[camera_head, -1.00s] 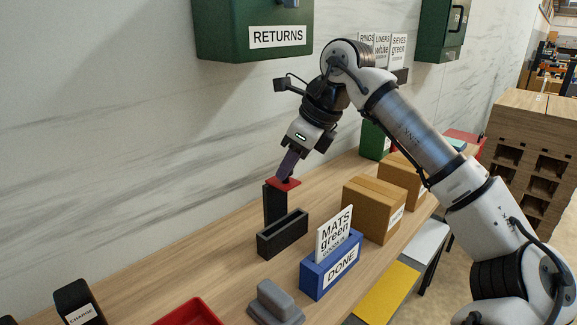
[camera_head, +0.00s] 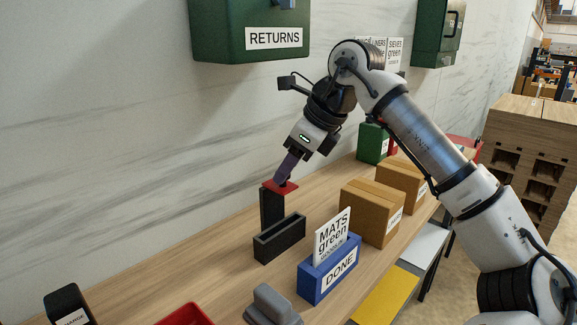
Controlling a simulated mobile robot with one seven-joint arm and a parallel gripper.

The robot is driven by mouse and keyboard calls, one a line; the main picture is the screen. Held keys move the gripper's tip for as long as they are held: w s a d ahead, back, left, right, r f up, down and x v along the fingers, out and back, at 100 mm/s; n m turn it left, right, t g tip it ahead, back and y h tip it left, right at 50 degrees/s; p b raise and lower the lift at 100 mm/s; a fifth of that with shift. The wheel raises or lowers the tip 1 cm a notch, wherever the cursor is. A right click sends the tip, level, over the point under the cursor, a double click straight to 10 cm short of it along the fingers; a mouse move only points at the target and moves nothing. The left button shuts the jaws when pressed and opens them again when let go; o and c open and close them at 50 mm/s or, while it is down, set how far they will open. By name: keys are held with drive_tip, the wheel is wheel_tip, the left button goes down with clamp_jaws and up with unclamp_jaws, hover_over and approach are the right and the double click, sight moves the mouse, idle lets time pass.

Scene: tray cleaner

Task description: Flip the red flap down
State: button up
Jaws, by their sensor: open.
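The red flap (camera_head: 283,188) is a small flat red plate at the top of a black post (camera_head: 271,208) that stands on the wooden bench near the wall. My gripper (camera_head: 286,178) points down at the flap, with its purple fingers at or just above it. I cannot tell whether they touch. The flap looks roughly level, and the fingers hide part of it. The gap between the fingers is not clear from this side. No object shows held in them.
A black open box (camera_head: 280,238) stands in front of the post. A blue DONE box (camera_head: 329,268) with a MATS card (camera_head: 333,236), cardboard boxes (camera_head: 371,212) and a grey block (camera_head: 272,304) stand nearby. A green RETURNS box (camera_head: 250,30) hangs above.

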drive_tip(key=v, duration=1.3)
